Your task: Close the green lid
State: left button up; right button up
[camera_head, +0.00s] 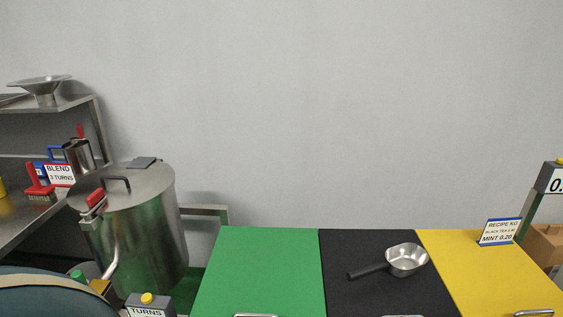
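The green lid (262,268) is a flat panel at the lower middle of the head view. It lies flat, side by side with the black lid (345,245) and seemingly level with it. A metal handle (255,315) shows at its near edge, cut off by the bottom of the picture. What is beneath the lid is hidden. Neither of my grippers is in view.
A metal scoop (406,260) lies on the black lid. The yellow lid (480,275) carries a recipe sign (499,232). A large steel drum (145,235) with a red-gripped handle stands left of the green lid. A steel shelf (60,108) is far left.

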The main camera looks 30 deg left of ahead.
aim_at(250, 271)
jog(key=k+j+z, duration=0.2)
jog(key=j, duration=0.25)
jog(key=k+j+z, duration=0.15)
jog(key=j, duration=0.3)
jog(key=k+j+z, duration=0.2)
jog(key=j, duration=0.25)
jog(key=k+j+z, duration=0.15)
jog(key=k+j, duration=0.2)
